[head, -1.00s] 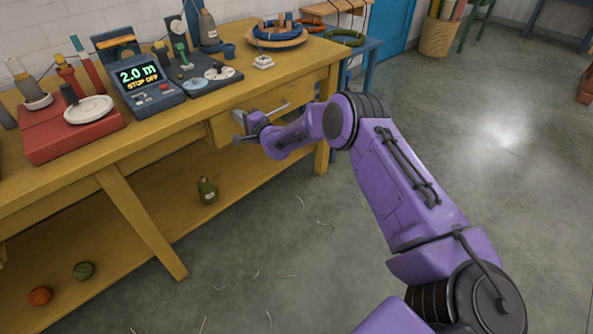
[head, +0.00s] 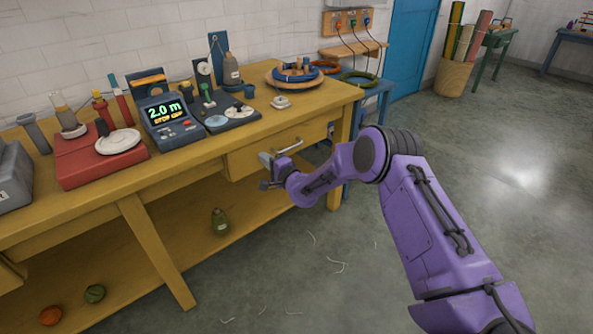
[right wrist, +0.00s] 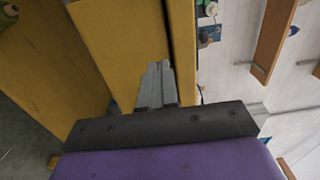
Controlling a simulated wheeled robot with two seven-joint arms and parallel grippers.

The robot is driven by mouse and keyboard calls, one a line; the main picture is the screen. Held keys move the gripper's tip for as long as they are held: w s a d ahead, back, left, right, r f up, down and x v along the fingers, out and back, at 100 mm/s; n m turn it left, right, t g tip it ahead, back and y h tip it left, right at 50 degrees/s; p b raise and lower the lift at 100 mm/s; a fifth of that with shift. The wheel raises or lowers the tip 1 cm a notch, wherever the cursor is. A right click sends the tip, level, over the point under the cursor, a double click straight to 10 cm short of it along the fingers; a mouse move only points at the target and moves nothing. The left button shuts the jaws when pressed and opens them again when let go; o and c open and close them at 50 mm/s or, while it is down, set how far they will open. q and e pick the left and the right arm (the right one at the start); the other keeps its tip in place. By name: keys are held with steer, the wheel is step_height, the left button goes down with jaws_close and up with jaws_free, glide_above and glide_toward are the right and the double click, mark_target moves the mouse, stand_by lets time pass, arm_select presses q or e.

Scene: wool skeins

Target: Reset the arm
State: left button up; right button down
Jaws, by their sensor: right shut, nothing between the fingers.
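My right arm is purple and reaches in from the lower right of the head view. My right gripper (head: 268,172) is in front of the yellow workbench (head: 140,194), near the drawer (head: 262,153) and its metal handle (head: 287,147). In the right wrist view the two grey fingers of the right gripper (right wrist: 160,66) lie together with nothing between them, against a backdrop of yellow wood. I cannot tell whether the fingertips touch the bench. The left gripper does not show.
On the bench stand a red winder (head: 98,157), a display unit (head: 168,119) reading 2.0 m and a round wooden tray (head: 294,82). The floor (head: 480,170) at right is open.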

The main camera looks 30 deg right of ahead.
steer(key=s+d, duration=0.1)
steer(key=s, duration=0.6)
steer(key=shift+s+f, duration=0.2)
steer(key=shift+f, duration=0.15)
